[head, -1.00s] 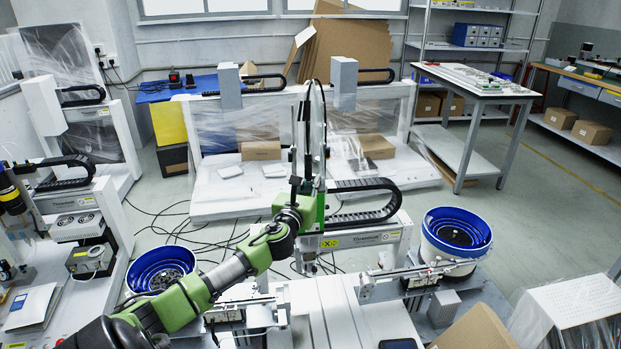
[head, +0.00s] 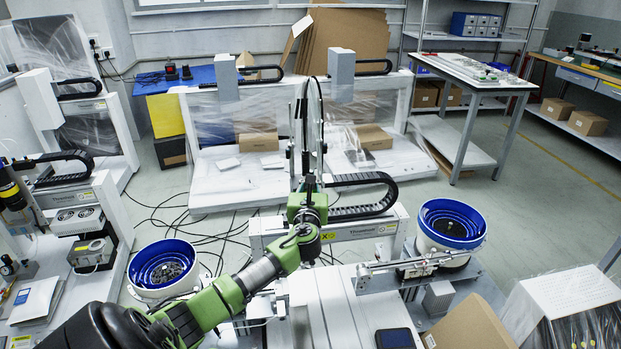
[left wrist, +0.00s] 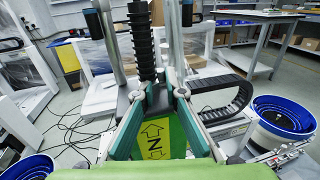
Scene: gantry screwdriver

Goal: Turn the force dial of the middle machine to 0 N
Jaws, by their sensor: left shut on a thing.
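The middle machine (head: 375,223) stands in front of me, with a slim upright screwdriver (head: 310,140) on its gantry. My left gripper (head: 310,184) is at the lower part of this screwdriver. In the left wrist view, the teal fingers of my left gripper (left wrist: 160,92) close from both sides on a dark part under a black ribbed column (left wrist: 140,40). This part seems to be the force dial; the fingers hide most of it and I cannot read its setting. A yellow label with arrows (left wrist: 153,140) shows between the fingers. My right gripper is not in view.
Blue-rimmed feeder bowls stand left (head: 163,268) and right (head: 450,225) of the machine's bed. A black cable chain (head: 365,195) curves just right of the gripper. Other machines stand at the left and behind. An open cardboard box (head: 470,325) is at the front right.

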